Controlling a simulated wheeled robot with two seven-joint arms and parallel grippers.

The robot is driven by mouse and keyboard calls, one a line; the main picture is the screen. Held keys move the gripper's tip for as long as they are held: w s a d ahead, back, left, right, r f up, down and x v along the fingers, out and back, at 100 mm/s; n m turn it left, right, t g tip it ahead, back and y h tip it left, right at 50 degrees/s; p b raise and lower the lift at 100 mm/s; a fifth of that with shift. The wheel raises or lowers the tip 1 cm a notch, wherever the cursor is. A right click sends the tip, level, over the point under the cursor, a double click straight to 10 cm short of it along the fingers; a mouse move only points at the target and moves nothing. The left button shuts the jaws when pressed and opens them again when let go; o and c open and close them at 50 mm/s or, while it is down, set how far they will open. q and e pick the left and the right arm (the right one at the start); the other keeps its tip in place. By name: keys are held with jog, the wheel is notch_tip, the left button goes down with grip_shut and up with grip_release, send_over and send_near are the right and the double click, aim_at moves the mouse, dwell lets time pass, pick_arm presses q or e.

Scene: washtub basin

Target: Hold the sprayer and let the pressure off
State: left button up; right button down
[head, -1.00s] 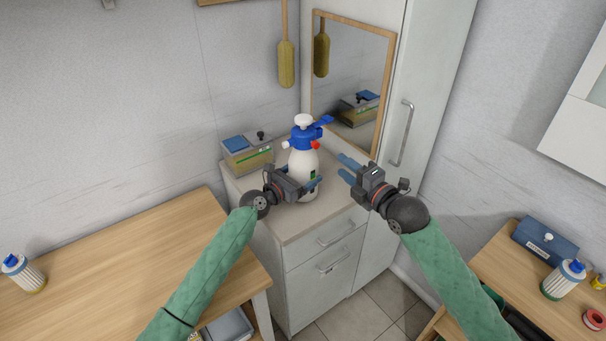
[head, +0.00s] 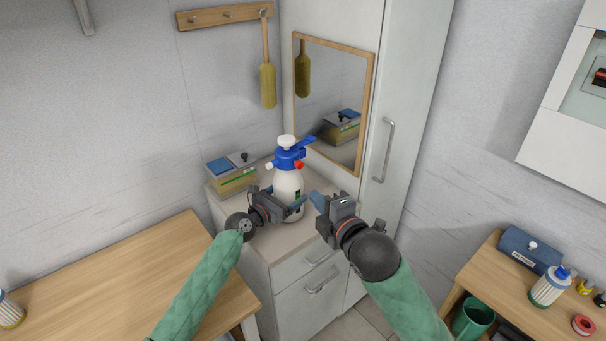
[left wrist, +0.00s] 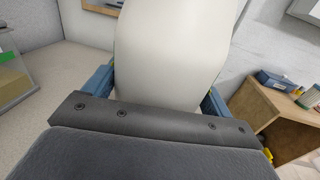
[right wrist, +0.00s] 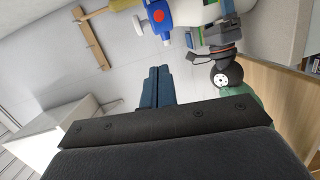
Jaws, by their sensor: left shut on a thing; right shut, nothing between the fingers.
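The sprayer (head: 287,181) stands upright on the cabinet top, with a white body, a blue head, a white pump knob, a blue lever and a red button (head: 299,165) on its side. My left gripper (head: 290,209) is shut around the lower body; in the left wrist view the white body (left wrist: 172,60) fills the space between its fingers. My right gripper (head: 318,201) is just right of the sprayer, below the red button, apart from it. In the right wrist view its blue fingers (right wrist: 155,88) are together and empty, and the red button (right wrist: 158,15) shows beyond them.
A box with a blue-and-grey top (head: 232,174) stands behind the sprayer at left. A mirror (head: 335,100) leans behind it. A tall white cupboard (head: 410,100) rises at right. Wooden tables flank the cabinet (head: 300,250); the left table (head: 120,280) is mostly clear.

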jog(key=shift+f+m, duration=0.15)
jog(key=shift+m, duration=0.25)
jog(key=shift+w, duration=0.1)
send_near(299, 165)
jog(key=w+a+f, duration=0.1)
jog(key=w+a, duration=0.3)
jog(key=shift+w+d+f, duration=0.1)
jog(key=shift+w+d, duration=0.2)
jog(key=shift+w, duration=0.3)
